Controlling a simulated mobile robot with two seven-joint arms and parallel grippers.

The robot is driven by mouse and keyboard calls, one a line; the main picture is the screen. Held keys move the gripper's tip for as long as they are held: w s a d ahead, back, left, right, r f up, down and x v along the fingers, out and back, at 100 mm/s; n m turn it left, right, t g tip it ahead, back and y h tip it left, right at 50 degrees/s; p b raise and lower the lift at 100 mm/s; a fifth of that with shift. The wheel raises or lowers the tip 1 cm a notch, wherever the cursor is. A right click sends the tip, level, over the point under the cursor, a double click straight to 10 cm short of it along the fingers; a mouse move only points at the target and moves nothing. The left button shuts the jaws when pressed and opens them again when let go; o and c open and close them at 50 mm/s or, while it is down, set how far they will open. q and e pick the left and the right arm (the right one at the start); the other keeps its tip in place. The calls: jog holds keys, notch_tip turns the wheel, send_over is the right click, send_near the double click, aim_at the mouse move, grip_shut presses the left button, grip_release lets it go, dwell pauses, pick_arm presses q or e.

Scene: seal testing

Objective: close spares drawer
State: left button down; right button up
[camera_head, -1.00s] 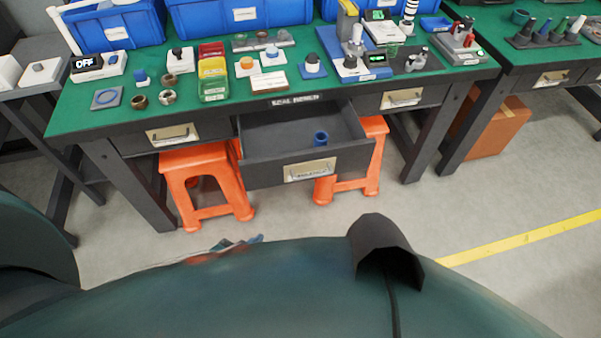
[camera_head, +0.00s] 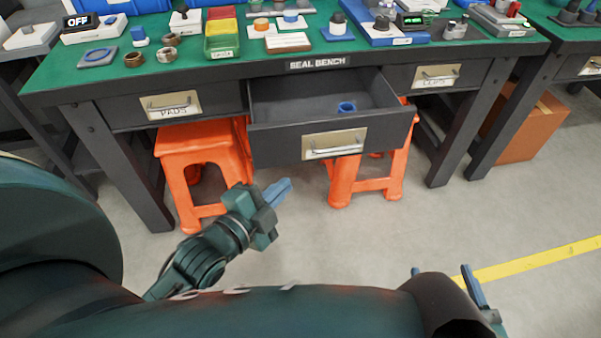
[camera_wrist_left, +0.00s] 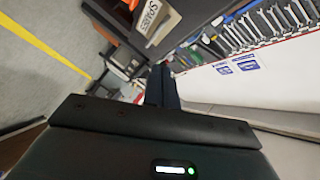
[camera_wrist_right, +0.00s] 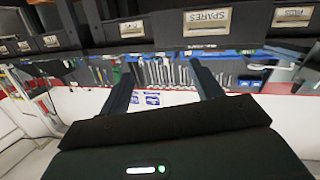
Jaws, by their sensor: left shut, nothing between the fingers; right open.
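The spares drawer (camera_head: 280,147) is the middle drawer of the seal bench and stands pulled open. Its front has a label and a handle (camera_head: 333,149), and a blue ring-shaped part (camera_head: 346,107) lies inside. The drawer's SPARES label (camera_wrist_right: 208,21) shows in the right wrist view and also in the left wrist view (camera_wrist_left: 150,16). My left gripper (camera_head: 283,190) is shut and empty, below and left of the drawer front, apart from it. My right gripper (camera_head: 440,271) is open and empty at the lower right, well away from the drawer; its spread fingers show in the right wrist view (camera_wrist_right: 160,80).
The PADS drawer (camera_head: 215,101) and CUPS drawer (camera_head: 405,78) are shut on either side. Orange stools (camera_head: 195,140) stand under the bench. The green bench top (camera_head: 190,75) carries trays and parts. The floor before the bench is clear.

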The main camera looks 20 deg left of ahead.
pick_arm(q)
notch_tip(320, 180, down, 3)
jog(key=a+m+t+b, duration=0.1)
jog(key=m+b, duration=0.2)
jog(key=b, duration=0.1)
jog(key=m+b, duration=0.2)
jog(key=b, duration=0.2)
send_near(310, 135)
jog(key=w+d, duration=0.3)
jog(key=shift+w+a+f+t+b, duration=0.2)
jog(key=shift+w+a+b, duration=0.2)
jog(key=shift+w, duration=0.2)
jog(key=shift+w+a+f+t+b, duration=0.2)
jog(key=shift+w+a+b, duration=0.1)
jog(key=shift+w+a, duration=0.25)
jog(key=shift+w, duration=0.2)
pick_arm(e)
jog(key=f+t+y, duration=0.1)
jog(key=a+n+y, duration=0.1)
jog(key=a+f+t, duration=0.1)
jog(key=shift+s+f+n+t+y, duration=0.25)
jog(key=shift+f+n+t+y, duration=0.05)
jog(key=shift+f+n+y, duration=0.1)
jog(key=shift+r, duration=0.1)
